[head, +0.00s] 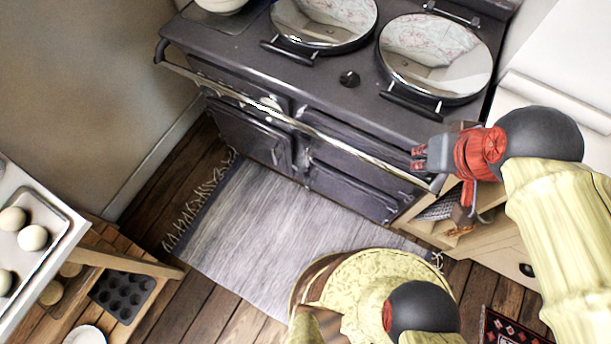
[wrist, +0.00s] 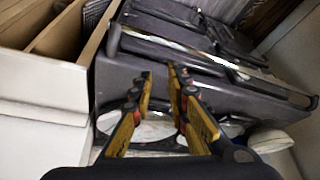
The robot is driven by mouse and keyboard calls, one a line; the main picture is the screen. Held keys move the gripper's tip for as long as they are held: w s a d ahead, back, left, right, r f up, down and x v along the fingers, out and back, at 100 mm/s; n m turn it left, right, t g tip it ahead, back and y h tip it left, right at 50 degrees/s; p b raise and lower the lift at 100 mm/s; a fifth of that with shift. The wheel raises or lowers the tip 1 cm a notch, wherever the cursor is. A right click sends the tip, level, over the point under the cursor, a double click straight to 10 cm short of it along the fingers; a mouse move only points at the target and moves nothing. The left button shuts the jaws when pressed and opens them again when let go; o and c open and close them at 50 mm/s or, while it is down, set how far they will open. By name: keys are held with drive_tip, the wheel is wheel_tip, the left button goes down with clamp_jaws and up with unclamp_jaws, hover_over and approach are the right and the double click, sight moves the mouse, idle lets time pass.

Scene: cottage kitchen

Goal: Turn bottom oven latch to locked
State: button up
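A dark range cooker (head: 300,75) with several front doors stands along the back wall. Its lower left door (head: 245,135) and lower right door (head: 350,190) look shut. A small latch-like fitting shows between the lower doors, too small to tell its position. In the wrist view the cooker's dark top (wrist: 200,95) lies beyond my fingers. My gripper (head: 418,158) is at the cooker's right end, above and beside the front rail, well to the right of the lower doors. In the wrist view my gripper (wrist: 160,75) has its fingers apart with nothing between them.
A metal rail (head: 290,120) runs along the cooker front. Two round lids (head: 435,55) are on top. A wooden cabinet with open compartments (head: 470,215) adjoins on the right. A grey rug (head: 255,225) covers the floor in front.

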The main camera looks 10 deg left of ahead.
drive_tip(key=o, duration=0.7)
drive_tip(key=a+f+n+g, duration=0.1)
drive_tip(key=a+f+g, duration=0.1)
drive_tip(key=a+f, duration=0.2)
drive_tip(key=a+f+n+g+b, duration=0.1)
drive_tip(key=a+f, duration=0.4)
drive_tip(key=f, duration=0.1)
drive_tip(key=a+f+n+g, duration=0.1)
drive_tip(key=a+f+g, duration=0.1)
drive_tip(key=a+f, duration=0.2)
drive_tip(key=shift+w+a+f+n+g, duration=0.3)
drive_tip(key=shift+w+f, duration=0.1)
drive_tip(key=shift+f, duration=0.2)
drive_tip(key=shift+o, duration=0.2)
drive_tip(key=s+a+f+g+b, duration=0.1)
drive_tip(key=a+f, duration=1)
drive_tip(key=f, duration=0.3)
drive_tip(key=s+a+f+b, duration=0.1)
drive_tip(key=s+a+f, duration=0.1)
drive_tip(key=a+f, duration=0.95)
drive_tip(key=m+t+h+b, duration=0.1)
drive_tip(key=m+t+h, duration=0.55)
drive_tip(key=t, duration=0.85)
approach(305, 177)
drive_tip(key=w+d+f+m+y, duration=0.2)
drive_tip(key=w, duration=0.1)
drive_tip(key=shift+b+x, duration=1.3)
drive_tip(key=shift+x, duration=2.05)
